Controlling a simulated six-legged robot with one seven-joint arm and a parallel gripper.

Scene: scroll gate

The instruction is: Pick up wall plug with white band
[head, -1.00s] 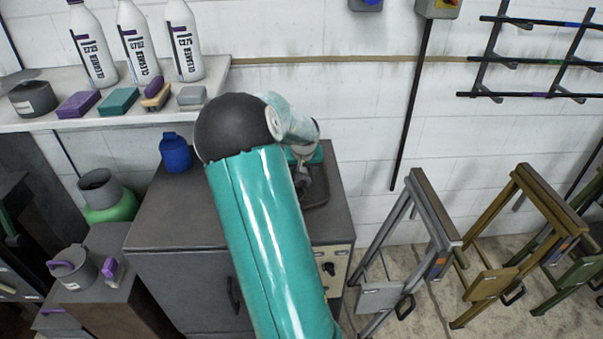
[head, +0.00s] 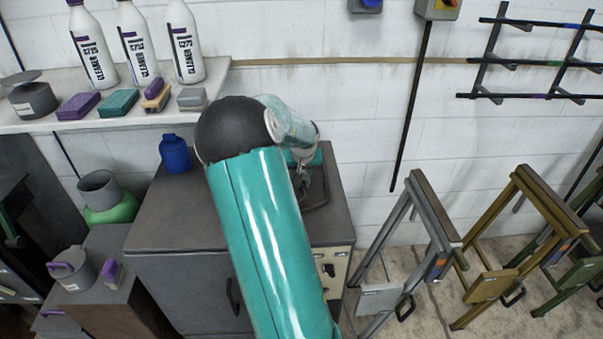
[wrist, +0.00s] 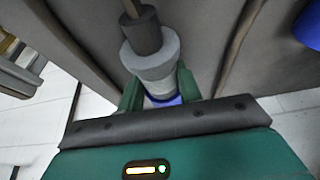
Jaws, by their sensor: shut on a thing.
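In the wrist view, my gripper (wrist: 159,88) has its two green fingers shut around a plug (wrist: 153,62) with a pale grey-white band and a dark grey cylindrical end. A thin brownish cord or rod runs up from the dark end. A blue-violet patch shows just below the plug, between the fingers. In the head view, my gripper (head: 304,182) is small and partly hidden behind my teal arm, over the right part of the grey cabinet top. The plug cannot be made out clearly there.
The grey cabinet (head: 190,235) carries a blue jar (head: 175,153) and a dark tray (head: 316,198) near my gripper. A shelf (head: 60,122) with bottles and blocks is at the upper left. Trestle-like frames (head: 425,225) stand on the floor at right.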

